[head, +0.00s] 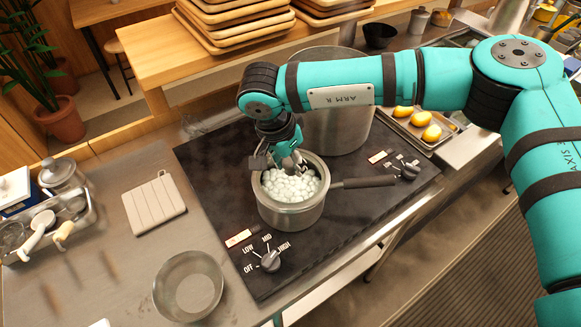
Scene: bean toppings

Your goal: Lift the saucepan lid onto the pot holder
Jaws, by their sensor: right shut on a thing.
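The saucepan (290,217) stands on the dark stove top, its black handle pointing right. White round pieces show inside it. The saucepan lid is hard to make out; it seems to be clear, over the white pieces at the pan's mouth. My right gripper (290,166) is at the back of the pan's mouth, pointing down, shut on what appears to be the lid's knob. Its fingertips are small and partly hidden. I cannot tell whether the lid touches the rim. The pot holder (154,205), a beige ribbed square, lies bare on the steel counter left of the stove. My left gripper is not in view.
A large pot (338,126) stands behind the saucepan, under my right arm. A round bowl (188,285) sits at the front of the counter. A utensil container (45,228) is at the left. Stacked wooden trays (235,22) are on the raised shelf.

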